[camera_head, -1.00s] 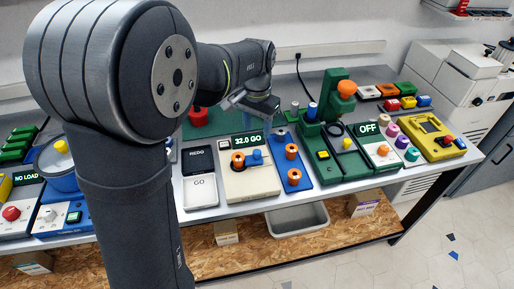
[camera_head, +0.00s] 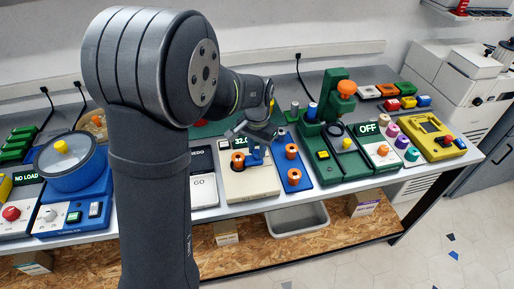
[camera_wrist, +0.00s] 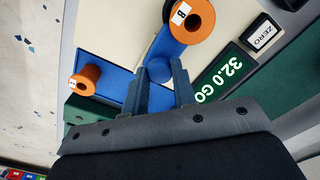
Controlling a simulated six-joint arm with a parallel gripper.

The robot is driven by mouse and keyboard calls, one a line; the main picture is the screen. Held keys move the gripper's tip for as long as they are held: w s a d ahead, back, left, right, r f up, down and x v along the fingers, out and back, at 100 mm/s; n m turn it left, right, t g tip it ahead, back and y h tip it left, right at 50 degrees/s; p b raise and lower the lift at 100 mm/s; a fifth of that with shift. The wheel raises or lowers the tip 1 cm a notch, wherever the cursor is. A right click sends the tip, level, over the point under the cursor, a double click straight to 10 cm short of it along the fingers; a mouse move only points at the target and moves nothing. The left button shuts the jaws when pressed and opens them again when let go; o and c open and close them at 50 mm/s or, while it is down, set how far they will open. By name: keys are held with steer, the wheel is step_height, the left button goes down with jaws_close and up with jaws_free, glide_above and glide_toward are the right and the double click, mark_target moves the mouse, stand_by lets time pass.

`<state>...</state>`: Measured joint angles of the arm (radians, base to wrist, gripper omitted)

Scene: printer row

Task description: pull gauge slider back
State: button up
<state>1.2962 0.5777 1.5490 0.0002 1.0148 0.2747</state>
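The gauge (camera_head: 236,186) is a beige block with a green display, partly covered by my gripper in the head view. In the wrist view the display (camera_wrist: 220,79) reads "32.0 GO". An orange spool (camera_wrist: 192,20) marked "B" sits at the gauge beside the blue slider (camera_head: 256,156). The slider's round blue knob (camera_wrist: 159,69) shows in the wrist view. My gripper (camera_wrist: 158,68) points down at the gauge with its fingers apart, one on each side of the knob. A small gap seems to remain, and contact is not clear.
A blue tray (camera_head: 297,163) with orange spools stands just right of the gauge. A green press (camera_head: 336,100) rises beyond it. A ZERO button (camera_wrist: 263,34) is by the display.

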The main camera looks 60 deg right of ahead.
jaws_close()
steer(key=shift+s+d, duration=1.1)
steer(key=shift+d, duration=0.05)
steer(key=o, duration=0.6)
jaws_free()
steer(key=shift+s+d, duration=0.1)
step_height(320, 180, up, 17)
steer(key=shift+r, duration=0.2)
steer(key=shift+f, duration=0.1)
